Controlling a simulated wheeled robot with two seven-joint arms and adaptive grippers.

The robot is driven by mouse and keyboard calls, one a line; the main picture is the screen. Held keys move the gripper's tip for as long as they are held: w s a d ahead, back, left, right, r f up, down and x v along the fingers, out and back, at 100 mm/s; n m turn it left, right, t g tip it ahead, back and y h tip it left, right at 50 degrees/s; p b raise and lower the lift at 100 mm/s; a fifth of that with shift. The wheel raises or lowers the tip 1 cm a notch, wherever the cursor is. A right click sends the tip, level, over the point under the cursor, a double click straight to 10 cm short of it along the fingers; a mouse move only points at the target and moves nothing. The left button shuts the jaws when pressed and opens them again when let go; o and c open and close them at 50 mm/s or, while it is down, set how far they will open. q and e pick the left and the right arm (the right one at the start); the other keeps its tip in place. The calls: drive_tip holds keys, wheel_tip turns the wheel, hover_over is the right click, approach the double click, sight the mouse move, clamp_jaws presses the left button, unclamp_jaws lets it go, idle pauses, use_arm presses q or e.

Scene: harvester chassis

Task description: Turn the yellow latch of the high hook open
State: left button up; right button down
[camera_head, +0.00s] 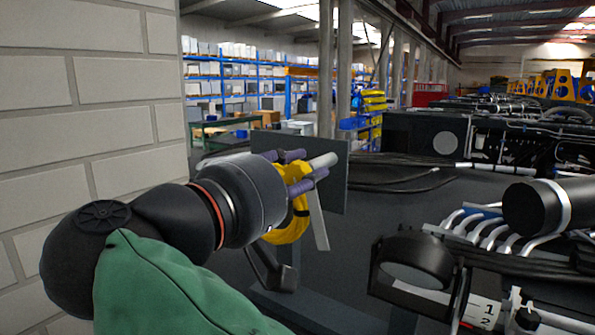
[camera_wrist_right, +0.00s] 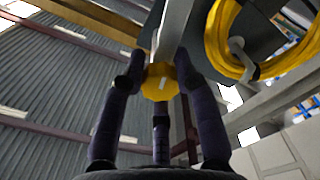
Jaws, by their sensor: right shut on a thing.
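In the wrist view the yellow latch (camera_wrist_right: 160,84) is a small faceted yellow piece with a pale mark on its face. It sits between the dark purple fingertips of my right gripper (camera_wrist_right: 158,82), which is shut on it. In the head view my right gripper (camera_head: 307,168) is at a dark upright plate (camera_head: 335,190), with its purple fingers around yellow and light grey parts. A thick yellow coil (camera_head: 289,232) hangs just below the fingers. In the wrist view the coil (camera_wrist_right: 214,38) hangs beside the fingers, by a grey bent hook (camera_wrist_right: 240,58). My left gripper is not in view.
A white brick wall (camera_head: 90,110) stands close on the left. A black cylinder (camera_head: 545,207), pale pipes and a black round part (camera_head: 415,258) fill the right foreground. Blue shelving (camera_head: 235,85) stands far back.

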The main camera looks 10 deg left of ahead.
drive_tip(key=shift+a+f, duration=0.15)
drive_tip(key=shift+f, duration=0.25)
drive_tip(key=c, duration=1)
unclamp_jaws()
drive_tip(key=shift+o, duration=0.5)
drive_tip(key=shift+r, duration=0.2)
drive_tip(key=v, duration=1.2)
